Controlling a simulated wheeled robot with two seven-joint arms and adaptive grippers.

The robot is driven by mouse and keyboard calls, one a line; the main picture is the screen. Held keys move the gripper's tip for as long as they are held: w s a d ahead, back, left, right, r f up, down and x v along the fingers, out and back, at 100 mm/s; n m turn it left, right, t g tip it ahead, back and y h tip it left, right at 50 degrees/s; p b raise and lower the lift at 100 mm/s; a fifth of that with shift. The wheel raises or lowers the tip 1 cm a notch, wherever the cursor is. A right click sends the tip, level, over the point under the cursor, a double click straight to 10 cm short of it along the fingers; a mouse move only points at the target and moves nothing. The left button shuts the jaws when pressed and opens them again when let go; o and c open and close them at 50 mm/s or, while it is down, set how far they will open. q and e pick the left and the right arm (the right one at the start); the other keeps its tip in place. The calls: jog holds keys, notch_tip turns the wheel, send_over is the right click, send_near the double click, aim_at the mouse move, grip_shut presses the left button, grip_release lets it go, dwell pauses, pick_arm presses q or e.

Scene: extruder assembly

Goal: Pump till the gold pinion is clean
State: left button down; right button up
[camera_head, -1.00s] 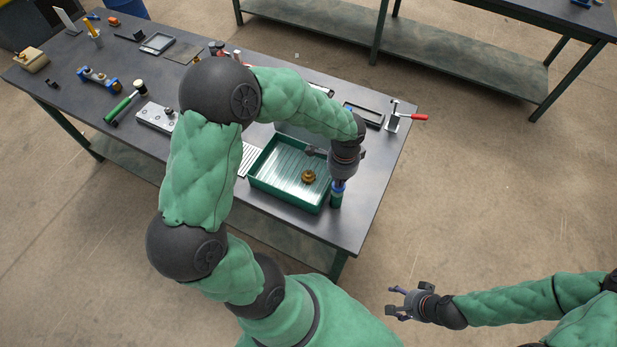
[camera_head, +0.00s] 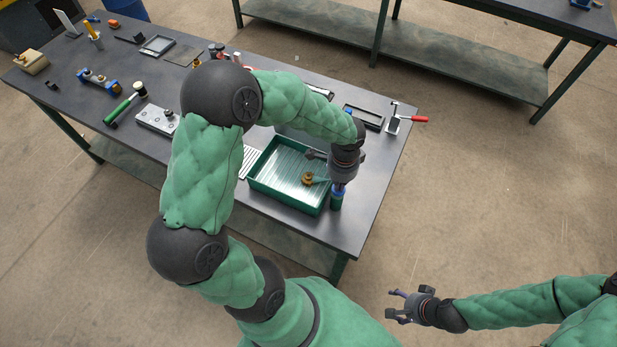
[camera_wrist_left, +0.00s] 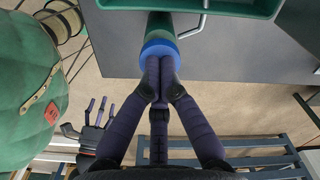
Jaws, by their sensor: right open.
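The gold pinion (camera_head: 306,178) lies in the green ribbed tray (camera_head: 262,193). A pale green spray (camera_head: 320,181) reaches from the right onto the pinion and partly covers it. A green pump bottle (camera_head: 337,203) with a blue top stands upright beside the tray's right side. My left gripper (camera_head: 339,185) is above the bottle. In the left wrist view its fingertips (camera_wrist_left: 159,62) are together at the bottle's blue top (camera_wrist_left: 158,47), not spread around it. My right gripper (camera_head: 398,304) is open and empty, away from the table over the floor.
A red-handled clamp (camera_head: 394,122) and a black tray (camera_head: 364,117) are at the table's right end. A green-handled hammer (camera_head: 124,105) and a grey holed block (camera_head: 157,118) lie at the left. My left arm hides part of the table. The front right corner is bare.

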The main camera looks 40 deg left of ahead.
pick_arm(q)
notch_tip(320, 180, up, 8)
jog(key=p, duration=0.5)
jog(key=shift+f, duration=0.25)
pick_arm(e)
notch_tip(320, 180, up, 6)
jog(key=shift+f, duration=0.1)
